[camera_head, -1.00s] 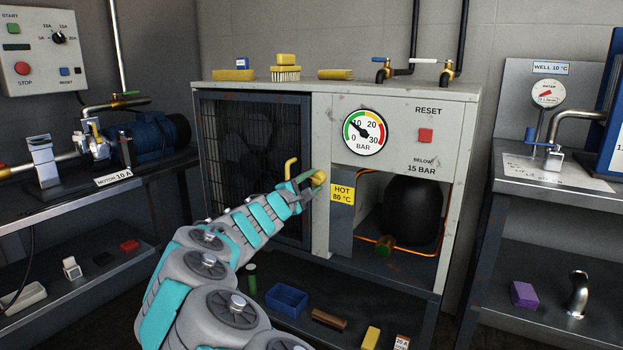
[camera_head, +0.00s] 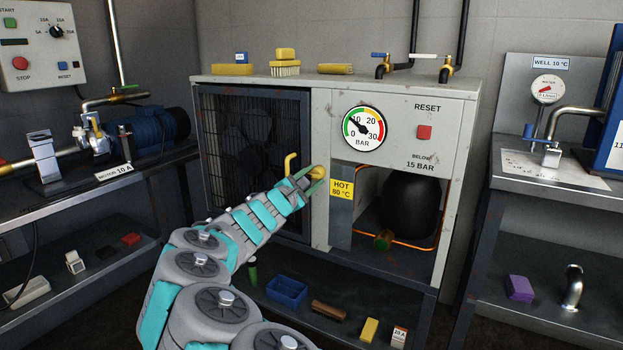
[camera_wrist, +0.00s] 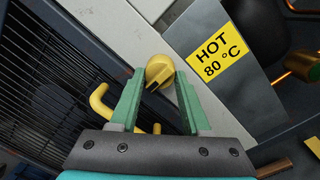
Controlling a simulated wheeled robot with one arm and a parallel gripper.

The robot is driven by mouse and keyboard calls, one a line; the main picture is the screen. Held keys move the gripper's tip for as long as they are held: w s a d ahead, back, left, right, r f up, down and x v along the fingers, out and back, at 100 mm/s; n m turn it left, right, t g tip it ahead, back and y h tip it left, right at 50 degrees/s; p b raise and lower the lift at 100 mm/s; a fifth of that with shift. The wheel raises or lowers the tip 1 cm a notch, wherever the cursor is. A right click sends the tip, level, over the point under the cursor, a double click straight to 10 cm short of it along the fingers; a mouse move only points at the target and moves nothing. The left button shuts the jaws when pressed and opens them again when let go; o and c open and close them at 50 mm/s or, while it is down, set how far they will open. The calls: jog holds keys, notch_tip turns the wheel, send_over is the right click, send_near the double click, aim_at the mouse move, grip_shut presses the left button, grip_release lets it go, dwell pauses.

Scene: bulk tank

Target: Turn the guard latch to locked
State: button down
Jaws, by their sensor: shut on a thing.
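The guard latch is a round yellow knob (camera_head: 319,171) on the grey post right of the mesh guard door (camera_head: 250,150). In the wrist view the latch (camera_wrist: 160,69) sits between the tips of my green fingers, with a dark mark on its lower left side. My gripper (camera_head: 313,180) is shut on the latch; its fingers (camera_wrist: 158,88) lie on either side of it. A bent yellow handle (camera_head: 291,164) on the guard door is left of my gripper, and it also shows in the wrist view (camera_wrist: 99,100). Locked or unlocked markings are not visible.
A yellow "HOT 80 °C" label (camera_head: 342,189) is just right of the latch. An open bay with a black tank (camera_head: 411,208) and copper pipe lies beyond it. A pressure gauge (camera_head: 364,128) and a red reset button (camera_head: 424,132) are on the panel above.

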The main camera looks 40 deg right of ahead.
jog(key=shift+c, duration=1.8)
grip_release()
jog(key=b+v, duration=0.1)
jog(key=v, duration=0.6)
jog(key=shift+s+a, duration=0.15)
jog(key=shift+a, duration=0.2)
jog(key=shift+f, duration=0.1)
